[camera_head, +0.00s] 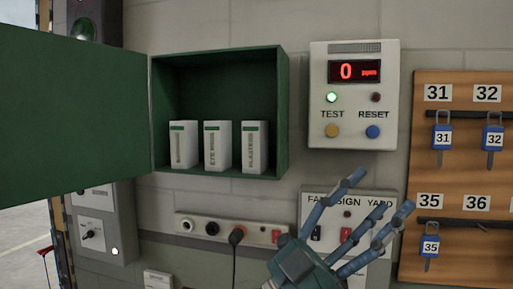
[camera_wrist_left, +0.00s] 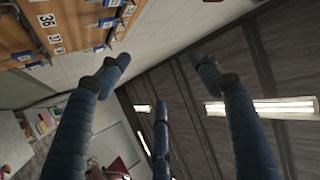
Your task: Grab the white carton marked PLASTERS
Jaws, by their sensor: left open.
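The white carton marked PLASTERS (camera_head: 254,148) stands upright at the right end of a row of three in the open green cabinet (camera_head: 282,120). It has a green band near its top and vertical lettering. The middle carton (camera_head: 217,148) seems to read EYE WASH; the left carton's (camera_head: 183,146) lettering is too small to read. My left gripper (camera_head: 376,200) is open and empty, below and to the right of the cabinet, apart from the cartons. In the left wrist view its spread fingers (camera_wrist_left: 160,70) have nothing between them. My right gripper is not in view.
The cabinet's green door (camera_head: 75,110) stands open to the left. A meter box (camera_head: 354,95) with TEST and RESET buttons is right of the cabinet. A socket strip (camera_head: 225,231) is below. A padlock board (camera_head: 465,180) is at far right. The cabinet's front is clear.

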